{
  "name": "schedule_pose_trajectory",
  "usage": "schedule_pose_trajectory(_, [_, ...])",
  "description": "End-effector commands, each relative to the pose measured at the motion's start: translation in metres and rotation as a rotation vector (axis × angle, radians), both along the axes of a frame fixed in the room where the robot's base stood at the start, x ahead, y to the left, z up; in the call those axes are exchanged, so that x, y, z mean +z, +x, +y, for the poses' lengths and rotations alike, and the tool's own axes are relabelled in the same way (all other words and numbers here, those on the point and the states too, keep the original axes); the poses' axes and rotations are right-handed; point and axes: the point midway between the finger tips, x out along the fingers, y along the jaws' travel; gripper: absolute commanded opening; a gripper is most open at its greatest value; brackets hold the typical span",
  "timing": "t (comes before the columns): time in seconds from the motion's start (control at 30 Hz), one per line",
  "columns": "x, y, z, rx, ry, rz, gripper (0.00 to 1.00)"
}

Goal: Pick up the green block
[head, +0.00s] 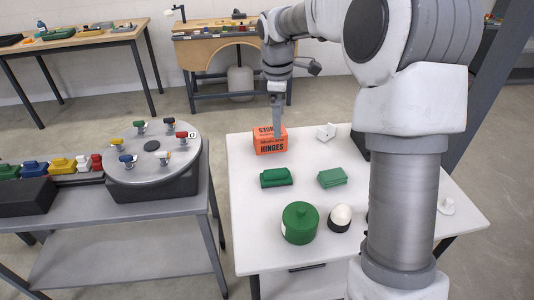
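Two green block-like pieces lie on the white table (240,225). The left one (276,177) is darker with a raised, rounded top; the right one (332,177) is a lighter green, flat and stepped. I cannot tell which one is the task's green block. My gripper (277,128) points down at the table's far left, behind and above both, overlapping the orange hinges box (271,146) in the picture. Its fingers are seen edge-on, so their opening is unclear. I cannot tell whether it touches the box.
A round green lidded container (299,223) and a black-and-white domed piece (340,218) stand in front of the green pieces. A white bracket (326,131) lies behind them. My arm hides part of the table's right side. A grey turntable (150,165) stands on the left bench.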

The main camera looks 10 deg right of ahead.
Motion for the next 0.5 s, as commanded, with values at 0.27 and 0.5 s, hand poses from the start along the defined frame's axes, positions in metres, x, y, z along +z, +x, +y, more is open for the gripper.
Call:
schedule_pose_trajectory(0.27, [-0.067, 0.047, -0.006, 0.211, 0.033, 0.081, 1.00])
schedule_pose_trajectory(0.5, [-0.091, 0.059, -0.008, 0.277, 0.048, 0.103, 1.00])
